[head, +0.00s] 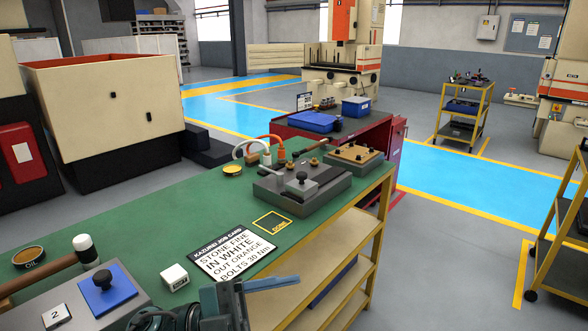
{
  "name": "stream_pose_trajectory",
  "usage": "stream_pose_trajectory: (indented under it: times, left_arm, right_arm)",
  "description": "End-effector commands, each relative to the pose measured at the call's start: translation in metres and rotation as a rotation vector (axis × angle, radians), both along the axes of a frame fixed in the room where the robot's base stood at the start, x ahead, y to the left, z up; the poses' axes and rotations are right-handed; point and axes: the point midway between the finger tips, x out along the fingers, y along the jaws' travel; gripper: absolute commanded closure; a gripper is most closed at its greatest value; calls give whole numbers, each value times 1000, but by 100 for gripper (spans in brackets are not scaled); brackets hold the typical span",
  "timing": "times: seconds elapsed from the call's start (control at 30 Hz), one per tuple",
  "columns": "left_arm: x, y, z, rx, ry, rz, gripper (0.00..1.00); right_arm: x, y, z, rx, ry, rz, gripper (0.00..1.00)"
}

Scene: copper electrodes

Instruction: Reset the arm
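The green-topped workbench (150,230) runs from the lower left to the centre. On its far part is a grey fixture block (265,190) with a black-knobbed plate (300,186) on top. Beside it is a block with a tan top (355,155). Two small copper-coloured pieces (314,163) sit near the fixture's back.
A job card (235,254) lies centrally. A red cabinet (385,142) stands beyond.

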Motion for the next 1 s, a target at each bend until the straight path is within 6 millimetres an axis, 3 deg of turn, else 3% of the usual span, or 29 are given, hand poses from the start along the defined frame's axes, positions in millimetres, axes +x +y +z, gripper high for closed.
stream_pose_trajectory:
  times: [0.07, 0.13, 0.27, 0.4, 0.5, 0.6, 0.77, 1.0]
  left_arm:
    - [17, 9, -3, -161, 134, 197, 37]
    - [35, 26, -19, -251, 265, 394, 37]
    - [50, 68, -86, -281, 556, 763, 37]
    - [23, 105, -179, -158, 884, 1055, 37]
    - [-10, 120, -229, -47, 1064, 1163, 37]
    - [-39, 127, -261, 44, 1192, 1215, 37]
    - [-65, 130, -283, 118, 1285, 1239, 37]
    - [-66, 130, -284, 121, 1289, 1240, 37]
  right_arm:
    - [-2, 0, 0, 0, 11, -4, 29]
    - [-4, -1, -1, -3, 20, -5, 29]
    - [-8, -3, -2, -7, 35, -8, 29]
    - [-10, -5, -2, -11, 43, -11, 29]
    - [-11, -6, -3, -15, 50, -14, 29]
    - [-11, -7, -5, -17, 56, -17, 29]
    - [-10, -8, -5, -19, 56, -19, 29]
    - [-10, -8, -5, -19, 55, -19, 29]
